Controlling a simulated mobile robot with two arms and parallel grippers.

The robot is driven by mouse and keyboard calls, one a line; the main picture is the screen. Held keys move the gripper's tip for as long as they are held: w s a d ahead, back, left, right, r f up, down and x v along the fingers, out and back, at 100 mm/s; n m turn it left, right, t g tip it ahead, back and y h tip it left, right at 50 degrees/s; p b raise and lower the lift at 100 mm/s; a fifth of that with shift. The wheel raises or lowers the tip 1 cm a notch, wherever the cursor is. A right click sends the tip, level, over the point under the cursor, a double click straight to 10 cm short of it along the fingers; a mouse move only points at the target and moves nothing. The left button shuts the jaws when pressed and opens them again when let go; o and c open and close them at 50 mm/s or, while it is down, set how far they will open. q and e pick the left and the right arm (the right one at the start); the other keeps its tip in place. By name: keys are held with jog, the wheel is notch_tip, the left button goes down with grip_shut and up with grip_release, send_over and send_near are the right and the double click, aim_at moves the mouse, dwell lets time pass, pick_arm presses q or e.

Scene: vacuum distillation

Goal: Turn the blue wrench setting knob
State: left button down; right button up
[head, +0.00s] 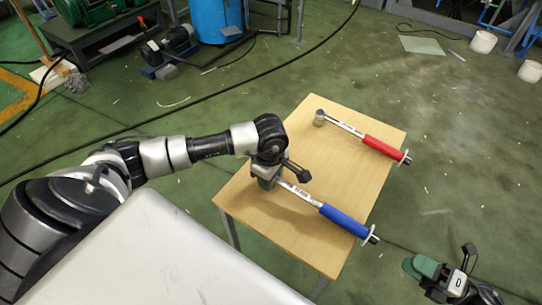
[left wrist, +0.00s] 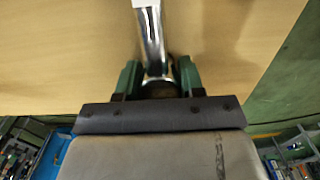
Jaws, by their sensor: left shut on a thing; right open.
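The blue-handled torque wrench (head: 344,221) lies across the near part of the wooden table, its handle pointing to the lower right. Its setting knob (head: 373,239) is at the handle's outer end, past the table edge. My left gripper (head: 268,180) is shut on the wrench's head end and hides it in the head view. In the left wrist view the wrench's metal shaft (left wrist: 152,40) runs up from between the green fingers of my left gripper (left wrist: 157,78). My right gripper (head: 457,274) is open and empty at the lower right, apart from the knob.
A red-handled wrench (head: 383,149) lies on the far part of the wooden table (head: 290,225). A pale flat surface (head: 150,260) fills the lower left. A blue barrel (head: 215,18) and machinery stand behind. The green floor right of the table is mostly clear.

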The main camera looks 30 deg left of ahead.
aim_at(373, 239)
jog(key=shift+o, duration=0.4)
jog(key=a+m, duration=0.4)
jog(key=m, duration=0.8)
jog(key=a+r+m+h, duration=0.1)
jog(key=a+m, duration=0.4)
jog(key=m, duration=0.8)
jog(key=shift+a, duration=0.15)
jog(key=shift+c, duration=0.3)
